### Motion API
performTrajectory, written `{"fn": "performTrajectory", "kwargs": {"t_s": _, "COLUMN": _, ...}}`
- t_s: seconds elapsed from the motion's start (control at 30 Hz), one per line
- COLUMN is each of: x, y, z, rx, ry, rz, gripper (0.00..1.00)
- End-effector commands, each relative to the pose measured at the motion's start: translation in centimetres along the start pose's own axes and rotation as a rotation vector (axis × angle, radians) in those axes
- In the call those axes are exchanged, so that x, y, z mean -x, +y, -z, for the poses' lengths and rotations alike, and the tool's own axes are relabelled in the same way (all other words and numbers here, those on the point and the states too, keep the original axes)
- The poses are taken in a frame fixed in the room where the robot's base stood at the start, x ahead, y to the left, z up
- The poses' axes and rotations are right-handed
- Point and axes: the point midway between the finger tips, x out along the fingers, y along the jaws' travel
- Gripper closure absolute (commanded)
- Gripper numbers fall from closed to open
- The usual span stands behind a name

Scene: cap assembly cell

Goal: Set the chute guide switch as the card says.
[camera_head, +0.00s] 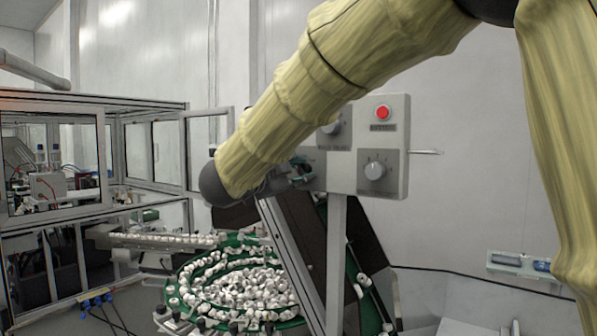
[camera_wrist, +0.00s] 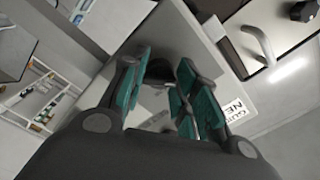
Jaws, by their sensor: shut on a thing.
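A grey control box (camera_head: 398,150) on a post carries several controls. My gripper (camera_head: 300,172) is at the box's lower left in the head view, and my arm hides part of that area. In the wrist view the teal fingers of my gripper (camera_wrist: 165,95) are shut on a dark switch knob (camera_wrist: 158,68), which is mostly hidden between the pads. A white card (camera_wrist: 240,106) with black print, partly reading "GUI" and "NE", shows beside the right finger. The rest of its text is covered, and I cannot read the switch's setting.
The box also has a red button (camera_head: 383,112), a lower right dial (camera_head: 376,170) and an upper dial (camera_head: 332,127). A green bowl feeder (camera_head: 190,290) full of white caps lies below. A metal handle (camera_wrist: 262,45) shows in the wrist view. A framed glass enclosure (camera_head: 150,101) stands left.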

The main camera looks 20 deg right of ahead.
Motion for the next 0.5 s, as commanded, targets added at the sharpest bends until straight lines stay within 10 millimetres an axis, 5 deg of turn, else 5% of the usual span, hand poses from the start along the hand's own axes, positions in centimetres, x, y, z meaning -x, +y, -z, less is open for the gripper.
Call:
{"fn": "performTrajectory", "kwargs": {"t_s": 0.17, "x": 0.02, "y": -0.34, "z": 0.12, "rx": -0.003, "ry": 0.001, "rz": 0.005, "gripper": 0.94}}
{"fn": "performTrajectory", "kwargs": {"t_s": 0.2, "x": 0.02, "y": -0.35, "z": 0.13, "rx": -0.003, "ry": 0.001, "rz": 0.005, "gripper": 0.68}}
{"fn": "performTrajectory", "kwargs": {"t_s": 0.3, "x": 0.01, "y": -0.32, "z": 0.13, "rx": -0.003, "ry": 0.001, "rz": 0.004, "gripper": 0.5}}
{"fn": "performTrajectory", "kwargs": {"t_s": 0.5, "x": -0.01, "y": -0.16, "z": 0.09, "rx": -0.002, "ry": 0.001, "rz": 0.002, "gripper": 0.48}}
